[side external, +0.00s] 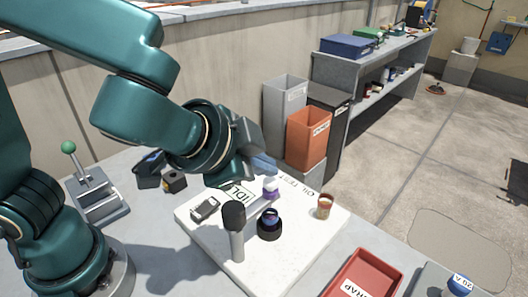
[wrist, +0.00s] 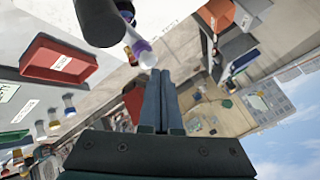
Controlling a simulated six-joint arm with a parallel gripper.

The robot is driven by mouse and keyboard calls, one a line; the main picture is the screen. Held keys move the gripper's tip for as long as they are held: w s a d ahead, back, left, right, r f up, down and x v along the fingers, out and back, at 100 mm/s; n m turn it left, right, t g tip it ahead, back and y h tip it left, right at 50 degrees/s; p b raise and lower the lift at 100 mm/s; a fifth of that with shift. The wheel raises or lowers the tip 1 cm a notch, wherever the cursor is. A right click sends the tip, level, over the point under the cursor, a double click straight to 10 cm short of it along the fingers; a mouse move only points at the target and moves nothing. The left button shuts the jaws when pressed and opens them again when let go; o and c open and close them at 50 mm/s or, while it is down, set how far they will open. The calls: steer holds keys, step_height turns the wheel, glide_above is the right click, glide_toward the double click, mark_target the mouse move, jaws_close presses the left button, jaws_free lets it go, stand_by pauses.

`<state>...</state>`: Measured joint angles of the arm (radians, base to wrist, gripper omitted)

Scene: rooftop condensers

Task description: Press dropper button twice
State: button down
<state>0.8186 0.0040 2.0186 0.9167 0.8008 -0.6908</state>
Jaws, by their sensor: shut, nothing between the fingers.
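A grey post with a black rounded head (side external: 234,215) stands on the white board (side external: 285,257); a large black cylinder (wrist: 100,20), probably this head, fills the top of the wrist view. Beside it is a purple-and-white dropper part (side external: 270,188), also in the wrist view (wrist: 141,48). I cannot tell which part is the button. A small vial sits in a round black holder (side external: 269,228) below it. My gripper (side external: 264,164) is shut and empty, above and behind the dropper; its two fingers (wrist: 160,74) lie together in the wrist view, apart from the black cylinder.
An amber cup with a red rim (side external: 325,206) stands at the board's right. An IDLE sign (side external: 238,191) and a small grey device (side external: 205,208) lie at the left. A red scrap tray (side external: 362,275) is at the front right. Bins (side external: 308,137) stand behind the table.

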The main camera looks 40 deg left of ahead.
mark_target(264, 192)
steer(key=shift+f, duration=0.65)
stand_by(0.8)
steer(key=shift+r, duration=1.05)
step_height(264, 192, up, 5)
stand_by(0.5)
stand_by(0.5)
